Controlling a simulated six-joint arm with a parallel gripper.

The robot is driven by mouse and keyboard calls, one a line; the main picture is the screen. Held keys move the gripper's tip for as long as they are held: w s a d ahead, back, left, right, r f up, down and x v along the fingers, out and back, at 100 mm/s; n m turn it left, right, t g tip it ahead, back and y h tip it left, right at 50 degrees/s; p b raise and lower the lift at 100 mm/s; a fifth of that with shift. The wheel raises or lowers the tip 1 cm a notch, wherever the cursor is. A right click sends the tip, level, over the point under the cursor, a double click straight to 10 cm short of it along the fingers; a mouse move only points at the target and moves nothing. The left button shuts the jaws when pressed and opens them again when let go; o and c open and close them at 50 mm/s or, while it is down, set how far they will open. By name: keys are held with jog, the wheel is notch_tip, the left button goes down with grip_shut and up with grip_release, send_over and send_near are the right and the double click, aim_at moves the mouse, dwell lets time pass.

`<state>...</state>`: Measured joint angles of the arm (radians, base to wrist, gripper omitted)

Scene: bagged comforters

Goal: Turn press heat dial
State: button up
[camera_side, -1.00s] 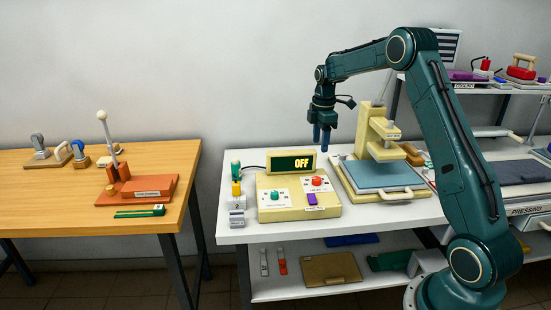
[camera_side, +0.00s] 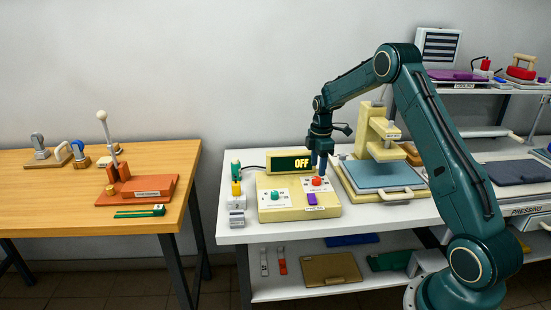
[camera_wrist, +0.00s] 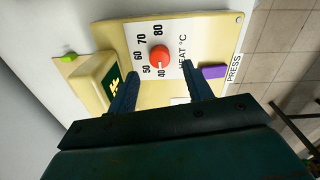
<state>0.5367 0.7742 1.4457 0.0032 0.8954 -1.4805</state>
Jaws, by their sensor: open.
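The red heat dial (camera_side: 317,182) is on the right half of the cream press control box (camera_side: 332,211). The wrist view shows the red dial (camera_wrist: 159,54) on a white scale marked 40 to 80, labelled HEAT °C; its pale mark points toward 40. My gripper (camera_side: 318,168) points down just above the dial. In the wrist view my gripper (camera_wrist: 160,69) is open, one finger on either side of the dial's near side, with no clear contact. The display (camera_side: 291,164) reads OFF.
A green dial (camera_side: 275,195) sits left of the red one, and a purple button (camera_side: 311,199) lies close in front of it. The display housing stands right behind. The heat press (camera_side: 384,175) stands to the right. Small coloured items (camera_side: 236,188) line the table's left edge.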

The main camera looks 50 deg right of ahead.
aim_at(317, 178)
jog(key=shift+f, duration=2.5)
jog(key=c, duration=1)
jog(key=shift+o, duration=0.2)
